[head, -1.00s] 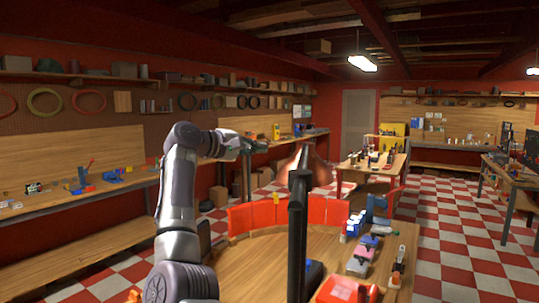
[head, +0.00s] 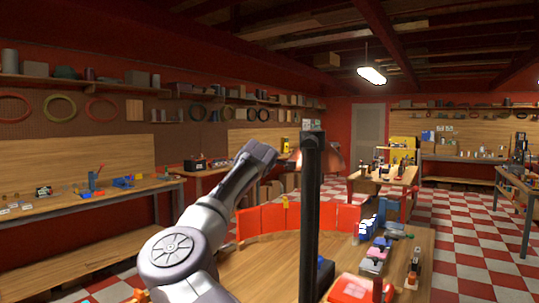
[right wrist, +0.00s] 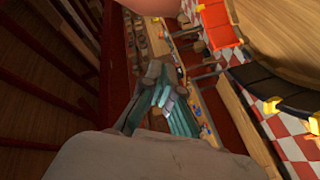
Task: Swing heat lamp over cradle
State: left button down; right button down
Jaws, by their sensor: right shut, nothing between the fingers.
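The heat lamp's black post (head: 311,215) stands upright over the near table. Its copper-coloured shade (head: 333,161) shows behind the post, mostly to the right. A smooth copper-coloured surface (right wrist: 165,6), probably the shade, crosses the top edge of the right wrist view. My right arm reaches up from the bottom of the head view, left of the post. Its gripper is hidden there beyond the wrist. In the right wrist view my right gripper (right wrist: 158,73) is shut and empty, its teal fingers together. My left gripper is out of view. I cannot make out the cradle.
Red panels (head: 325,219) curve along the table's (head: 250,268) far side; black panels (right wrist: 278,90) continue them in the right wrist view. A red tray (head: 358,290) and small parts lie at the right. A long bench (head: 160,190) runs along the left wall.

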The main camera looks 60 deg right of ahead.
aim_at(298, 164)
jog(key=s+d+f+p, duration=0.1)
jog(key=d+f+p, duration=0.1)
jog(key=d, duration=0.3)
jog(key=shift+d+f, duration=0.4)
jog(key=shift+s, duration=0.1)
jog(key=shift+m+g+h, duration=0.4)
jog(key=shift+m+g, duration=0.3)
jog(key=shift+g, duration=0.2)
jog(key=s+d, duration=0.1)
jog(key=s, duration=0.1)
jog(key=s+d+p, duration=0.1)
jog(key=s, duration=0.1)
jog(key=shift+d+r, duration=0.1)
jog(key=shift+d, duration=0.1)
jog(key=shift+s+d, duration=0.2)
jog(key=shift+s, duration=0.15)
jog(key=shift+w+a, duration=0.1)
jog(key=shift+w, duration=0.05)
